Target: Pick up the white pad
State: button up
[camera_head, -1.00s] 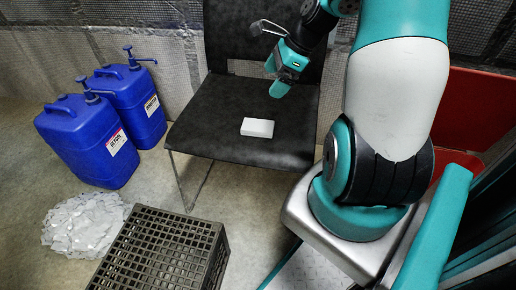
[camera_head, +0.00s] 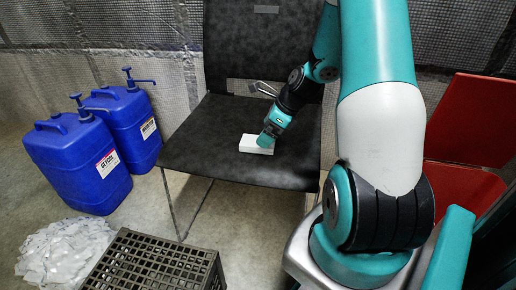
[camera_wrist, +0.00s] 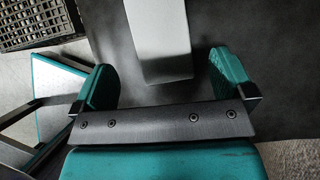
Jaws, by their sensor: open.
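The white pad (camera_head: 256,145) is a flat white block lying on the seat of the black chair (camera_head: 215,140). My gripper (camera_head: 266,141) is at the pad's right end in the head view, and its near finger covers part of that end. In the wrist view my gripper (camera_wrist: 165,85) is open, with one teal finger on each side. The pad (camera_wrist: 158,40) extends up out of that picture, and its near end lies between the fingers with a gap on both sides. I cannot tell whether the fingers reach down to the seat.
Two blue jugs (camera_head: 80,160) with pumps stand on the floor at the left. A dark slatted crate (camera_head: 150,265) and a heap of clear plastic (camera_head: 62,250) are in front. A red chair (camera_head: 460,180) is at the right. The seat around the pad is clear.

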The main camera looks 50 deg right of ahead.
aim_at(248, 144)
jog(key=b+x, duration=0.3)
jog(key=x, duration=0.2)
jog(key=shift+w+f+b, duration=0.1)
jog(key=shift+b, duration=0.2)
jog(key=c, duration=1)
